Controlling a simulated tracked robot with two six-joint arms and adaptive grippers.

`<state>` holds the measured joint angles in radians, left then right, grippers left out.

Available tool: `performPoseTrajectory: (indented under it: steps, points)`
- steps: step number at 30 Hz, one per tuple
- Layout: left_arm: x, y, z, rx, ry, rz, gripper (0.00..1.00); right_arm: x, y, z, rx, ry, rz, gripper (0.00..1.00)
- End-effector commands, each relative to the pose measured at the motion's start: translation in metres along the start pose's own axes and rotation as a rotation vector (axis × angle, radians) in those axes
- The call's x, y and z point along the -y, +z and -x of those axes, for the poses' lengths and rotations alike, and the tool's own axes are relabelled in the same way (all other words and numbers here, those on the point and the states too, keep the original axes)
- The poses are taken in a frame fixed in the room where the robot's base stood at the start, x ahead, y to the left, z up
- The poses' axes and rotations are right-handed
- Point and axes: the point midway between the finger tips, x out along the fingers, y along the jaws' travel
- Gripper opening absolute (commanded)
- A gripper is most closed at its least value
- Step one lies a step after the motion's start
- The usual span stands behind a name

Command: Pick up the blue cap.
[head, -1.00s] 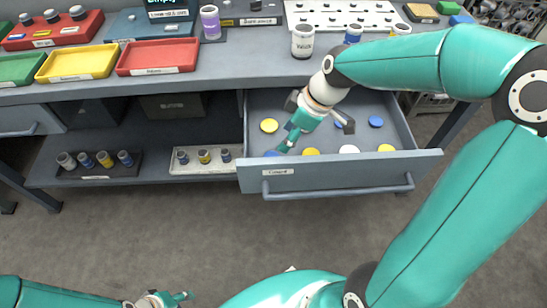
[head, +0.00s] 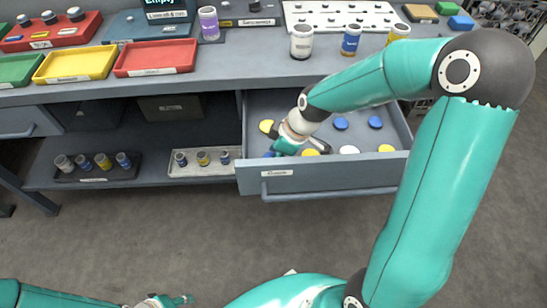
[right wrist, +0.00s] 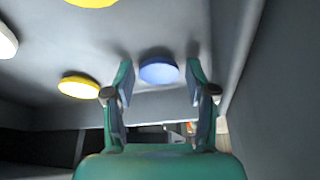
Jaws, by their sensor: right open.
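A blue cap (right wrist: 159,72) lies flat on the drawer floor, between the two open fingers of my right gripper in the right wrist view. No finger visibly touches it. In the head view, my right gripper (head: 296,149) is inside the open drawer (head: 320,178), low near its front left corner. A blue cap (head: 268,154) shows there, partly hidden by the gripper. Two other blue caps (head: 341,123) (head: 375,122) lie farther right in the drawer. My left gripper (head: 172,300) is at the bottom edge, too small to read.
Yellow caps (head: 266,126) (head: 311,152) (head: 386,148) and a white cap (head: 349,150) share the drawer. The drawer walls stand close around my right gripper. The bench top (head: 245,65) above holds trays and jars; a lower shelf holds small bottles.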

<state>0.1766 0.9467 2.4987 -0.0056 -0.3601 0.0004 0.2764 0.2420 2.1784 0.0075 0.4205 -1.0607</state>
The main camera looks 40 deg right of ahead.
Motion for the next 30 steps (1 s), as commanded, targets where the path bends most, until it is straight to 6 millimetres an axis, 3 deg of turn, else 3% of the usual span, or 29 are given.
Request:
performPoseTrajectory:
  steps: [2,7,20,25,30]
  points:
    - [0.0,0.0,0.0,0.0,0.0,0.0,0.4,0.0,0.0,0.0,0.0,0.0,0.0,0.54]
    - [0.0,0.0,0.0,0.0,0.0,0.0,0.4,0.0,0.0,0.0,0.0,0.0,0.0,0.26]
    - [0.0,0.0,0.001,0.0,0.0,0.0,0.4,-0.001,-0.002,0.004,-0.001,0.002,0.001,0.25]
    - [-0.001,0.0,0.003,0.0,0.0,0.0,0.4,-0.001,-0.007,0.016,-0.002,0.002,0.002,0.25]
    - [-0.003,0.0,0.008,0.0,0.0,0.0,0.4,-0.001,-0.018,0.042,-0.004,0.005,0.003,0.25]
